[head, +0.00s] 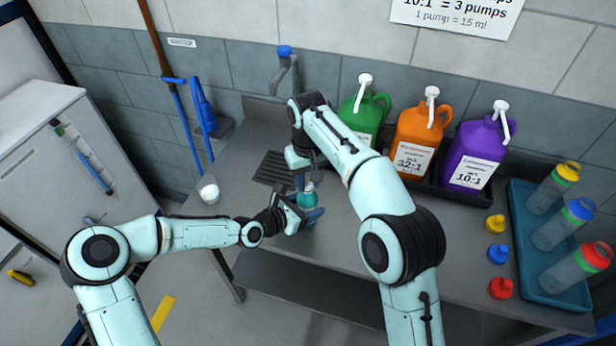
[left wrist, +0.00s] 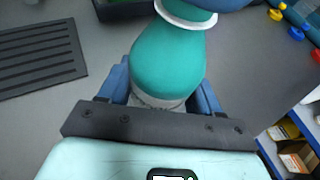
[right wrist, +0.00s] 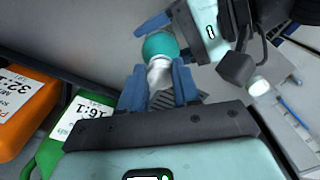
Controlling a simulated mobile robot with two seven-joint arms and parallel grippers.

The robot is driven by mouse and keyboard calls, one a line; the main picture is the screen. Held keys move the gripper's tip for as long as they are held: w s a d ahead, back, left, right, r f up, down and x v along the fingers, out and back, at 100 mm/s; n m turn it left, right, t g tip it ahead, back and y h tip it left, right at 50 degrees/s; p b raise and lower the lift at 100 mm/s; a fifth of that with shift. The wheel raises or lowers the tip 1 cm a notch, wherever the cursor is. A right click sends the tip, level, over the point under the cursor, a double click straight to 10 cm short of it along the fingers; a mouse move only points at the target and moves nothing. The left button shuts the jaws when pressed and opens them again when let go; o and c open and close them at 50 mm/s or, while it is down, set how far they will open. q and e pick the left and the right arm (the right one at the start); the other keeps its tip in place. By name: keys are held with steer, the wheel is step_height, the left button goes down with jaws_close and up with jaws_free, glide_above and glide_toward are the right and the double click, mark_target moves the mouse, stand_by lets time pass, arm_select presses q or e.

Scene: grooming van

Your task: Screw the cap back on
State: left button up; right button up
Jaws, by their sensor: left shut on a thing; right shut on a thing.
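My left gripper (head: 303,214) is shut on a teal bottle. In the left wrist view the rounded teal bottle (left wrist: 172,65) sits between the blue fingers, with a pale grey lower part. My right gripper (head: 306,182) is above it, pointing down. In the right wrist view its fingers are shut on a whitish piece (right wrist: 159,73), apparently the cap, with the teal body (right wrist: 160,45) just beyond. A white ring (left wrist: 187,15) shows at the bottle's top in the left wrist view. Cap and bottle are in line; I cannot tell whether the thread is engaged.
Green (head: 366,118), orange (head: 418,135) and purple (head: 475,150) pump jugs stand at the back. A blue tray (head: 525,235) on the right holds three bottles. Yellow, blue and red caps (head: 498,254) lie beside it. A dark drain grille (head: 270,168) is left of my grippers.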

steer(key=shift+f, duration=0.15)
steer(key=m, duration=0.6)
steer(key=shift+a, duration=0.15)
steer(key=m, duration=0.4)
steer(key=shift+a+m, duration=0.1)
steer(key=shift+m, duration=0.2)
steer(key=m, duration=0.4)
steer(key=shift+w+a+m, duration=0.1)
steer(key=shift+w+m, duration=0.05)
steer(key=shift+m, duration=0.25)
steer(key=m, duration=0.4)
steer(key=shift+w+m, duration=0.1)
steer(key=shift+m, duration=0.3)
steer(key=m, duration=0.7)
steer(key=shift+w, duration=0.15)
steer(key=m, duration=0.4)
steer(key=shift+w, duration=0.1)
steer(key=m, duration=0.4)
